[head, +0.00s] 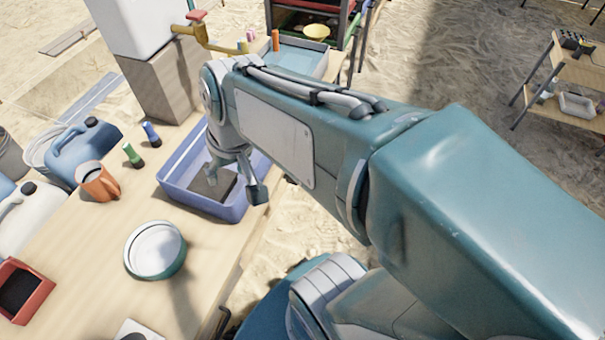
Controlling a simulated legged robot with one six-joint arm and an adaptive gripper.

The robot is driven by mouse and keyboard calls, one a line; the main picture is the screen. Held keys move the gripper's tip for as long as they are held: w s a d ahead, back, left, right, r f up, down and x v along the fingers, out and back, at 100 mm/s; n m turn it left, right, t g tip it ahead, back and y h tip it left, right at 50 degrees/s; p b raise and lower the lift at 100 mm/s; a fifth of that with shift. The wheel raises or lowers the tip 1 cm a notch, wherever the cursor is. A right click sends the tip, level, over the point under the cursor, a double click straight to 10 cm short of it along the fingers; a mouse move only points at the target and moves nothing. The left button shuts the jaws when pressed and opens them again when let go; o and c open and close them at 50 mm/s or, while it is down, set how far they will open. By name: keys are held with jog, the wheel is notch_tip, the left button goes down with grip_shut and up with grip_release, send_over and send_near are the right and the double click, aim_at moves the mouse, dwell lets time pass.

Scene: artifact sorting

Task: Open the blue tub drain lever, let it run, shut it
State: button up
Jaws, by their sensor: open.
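A blue tub (178,181) stands on the wooden table, left of my arm. A dark flat block (214,184) lies inside it. My gripper (236,184) is over the tub's right part, fingers pointing down, open, with nothing seen between them. One finger is near the tub's right rim; I cannot tell whether it touches. I cannot make out a drain lever on this tub; my gripper and arm hide part of its right side.
A second, light blue tray (297,62) stands behind, near a brass tap (205,40) with a red handle. A green-rimmed white bowl (155,250), an orange mug (100,182), two small bottles, and jugs (85,140) stand left. The table between bowl and tub is clear.

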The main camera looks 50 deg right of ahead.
jog(key=w+d+f+m+t+y, duration=0.1)
jog(key=w+d+f+m+y, duration=0.35)
jog(key=d+f+m, duration=0.35)
jog(key=w+d+f+m+t+y, duration=0.1)
jog(key=w+d+f+m+y, duration=0.3)
jog(key=d+f, duration=0.5)
jog(key=s+d+f+m+t+h, duration=0.2)
jog(key=s+d+f+m+t, duration=0.3)
jog(key=f, duration=0.3)
jog(key=s+d+f+m+t+h, duration=0.2)
jog(key=d+f+m+t, duration=0.2)
jog(key=f+m, duration=0.3)
jog(key=s+d+f+m+t+h, duration=0.3)
jog(key=s+d+f+m+t, duration=0.15)
jog(key=f, duration=0.45)
jog(key=shift+m+g, duration=0.35)
jog(key=w, duration=0.4)
jog(key=w+a, duration=0.1)
jog(key=w, duration=0.6)
jog(key=shift+w+a+r, duration=0.25)
jog(key=shift+w+a, duration=0.05)
grip_shut()
